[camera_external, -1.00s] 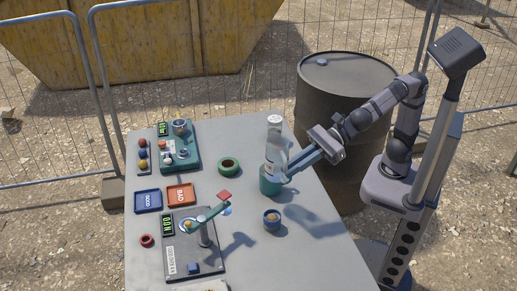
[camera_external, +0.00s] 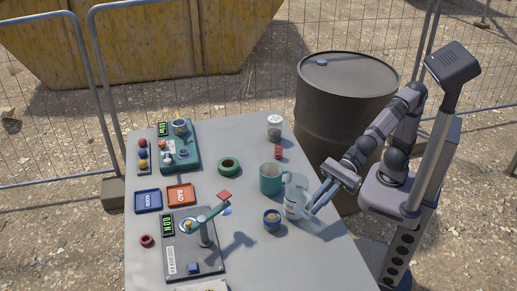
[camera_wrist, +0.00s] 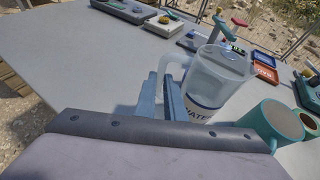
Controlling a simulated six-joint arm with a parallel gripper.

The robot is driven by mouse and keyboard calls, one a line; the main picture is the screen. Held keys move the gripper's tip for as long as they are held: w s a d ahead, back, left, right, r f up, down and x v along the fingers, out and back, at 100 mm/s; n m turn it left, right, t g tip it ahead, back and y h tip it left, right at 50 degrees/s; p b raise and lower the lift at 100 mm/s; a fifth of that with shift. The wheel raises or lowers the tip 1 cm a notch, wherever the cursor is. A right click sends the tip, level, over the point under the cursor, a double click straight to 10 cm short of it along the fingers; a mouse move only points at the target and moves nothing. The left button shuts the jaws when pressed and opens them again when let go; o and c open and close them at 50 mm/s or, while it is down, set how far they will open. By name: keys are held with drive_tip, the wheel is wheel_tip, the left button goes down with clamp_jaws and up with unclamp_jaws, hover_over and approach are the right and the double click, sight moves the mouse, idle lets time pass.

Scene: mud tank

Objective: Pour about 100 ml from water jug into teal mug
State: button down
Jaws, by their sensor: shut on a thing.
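The clear water jug (camera_external: 296,203) stands upright just right of and nearer than the teal mug (camera_external: 269,186). Whether its base touches the table is hard to tell. My gripper (camera_external: 314,203) is shut on the jug's handle side. In the wrist view, my gripper (camera_wrist: 163,97) has its fingers at the handle of the jug (camera_wrist: 222,75); water and part of a "WATER" label show.
A small blue cup (camera_external: 272,222) stands close left of the jug. A lidded jar (camera_external: 275,132) and a red item (camera_external: 278,152) are farther back. A green ring (camera_external: 228,174) lies left of the mug. A barrel (camera_external: 345,105) stands beyond the table's right edge.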

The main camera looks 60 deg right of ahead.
sight(306, 180)
drive_tip(key=shift+r, duration=0.2)
drive_tip(key=w+d+r+m+y+p, duration=0.1)
drive_tip(key=m+p, duration=0.1)
drive_tip(key=p, duration=0.3)
drive_tip(key=w+d+r+m+g+y+p, duration=0.1)
drive_tip(key=w+r+p, duration=0.1)
drive_tip(key=p, duration=0.4)
drive_tip(key=w+d+r+m+g+p, duration=0.1)
drive_tip(key=w+m+p, duration=0.1)
drive_tip(key=p, duration=0.3)
drive_tip(key=shift+r+m+y+p, duration=0.3)
drive_tip(key=shift+r+y+p, duration=0.05)
drive_tip(key=shift+y+p, duration=0.05)
drive_tip(key=r+m+p, duration=0.1)
drive_tip(key=p, duration=0.1)
drive_tip(key=w+r+m+y+p, duration=0.1)
drive_tip(key=p, duration=0.1)
drive_tip(key=shift+w+d+r+g, duration=0.2)
drive_tip(key=shift+d+g, duration=0.1)
drive_tip(key=shift+g, duration=0.1)
drive_tip(key=shift+w+d+r+m+y+p, duration=0.15)
drive_tip(key=shift+w+r+m+y+p, duration=0.2)
drive_tip(key=shift+m+p, duration=0.45)
drive_tip(key=shift+w+d+r+p, duration=0.15)
drive_tip(key=shift+r+p, duration=0.25)
drive_tip(key=shift+p, duration=0.2)
drive_tip(key=shift+w+r+m+y, duration=0.1)
drive_tip(key=shift+r+m+y, duration=0.05)
drive_tip(key=shift+m+y, duration=0.15)
